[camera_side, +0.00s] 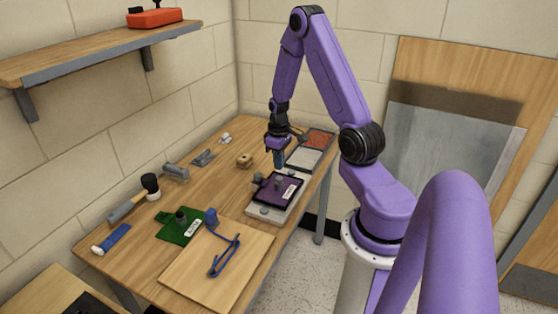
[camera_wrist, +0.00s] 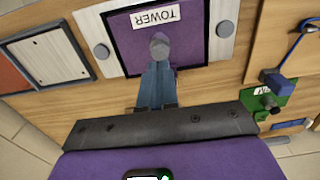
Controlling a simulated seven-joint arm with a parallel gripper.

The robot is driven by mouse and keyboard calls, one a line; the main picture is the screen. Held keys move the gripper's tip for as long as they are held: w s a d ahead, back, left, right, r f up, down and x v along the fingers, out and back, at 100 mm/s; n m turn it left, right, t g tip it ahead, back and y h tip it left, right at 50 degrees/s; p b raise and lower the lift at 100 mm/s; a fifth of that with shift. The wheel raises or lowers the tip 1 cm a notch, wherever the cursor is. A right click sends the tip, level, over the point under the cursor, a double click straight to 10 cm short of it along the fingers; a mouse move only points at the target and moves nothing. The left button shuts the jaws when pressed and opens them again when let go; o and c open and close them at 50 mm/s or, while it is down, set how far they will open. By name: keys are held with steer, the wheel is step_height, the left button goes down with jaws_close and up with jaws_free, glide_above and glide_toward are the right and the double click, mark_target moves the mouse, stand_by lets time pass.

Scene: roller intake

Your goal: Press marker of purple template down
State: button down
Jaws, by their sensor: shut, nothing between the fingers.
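The purple template (camera_side: 268,198) lies flat on a pale base plate (camera_side: 254,212) at the table's right edge. It carries a white label, which reads TOWER upside down in the wrist view (camera_wrist: 154,14). A grey round-topped knob (camera_wrist: 159,45), which looks like its marker, stands on the purple template (camera_wrist: 125,42). My gripper (camera_side: 279,163) points down with its blue fingers shut and empty, above and behind the template in the side view. In the wrist view my fingertips (camera_wrist: 157,68) appear just below the knob and overlap its lower part; I cannot tell whether they touch.
A green template (camera_side: 172,232) and a wooden board (camera_side: 238,278) with a blue looped item lie at the front. A pale tray (camera_side: 303,159) and a reddish tray (camera_side: 319,140) lie behind the purple template. Tools line the wall side. The table's middle is mostly clear.

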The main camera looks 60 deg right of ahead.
mark_target(279, 178)
steer(key=shift+f, duration=2.6)
steer(key=shift+r, duration=3.4)
steer(key=shift+a+r, duration=0.1)
steer(key=shift+r, duration=0.1)
steer(key=s+a+r+n, duration=0.1)
steer(key=a+r+n, duration=0.3)
steer(key=a, duration=0.7)
steer(key=a+r+n, duration=0.2)
steer(key=a+r, duration=0.4)
steer(key=a, duration=0.5)
steer(key=s+a+r+n, duration=0.3)
steer(key=s+a, duration=0.1)
steer(key=s, duration=0.5)
steer(key=s+a+r+n, duration=0.3)
steer(key=s+a, duration=0.2)
steer(key=s, duration=0.4)
steer(key=shift+n, duration=0.3)
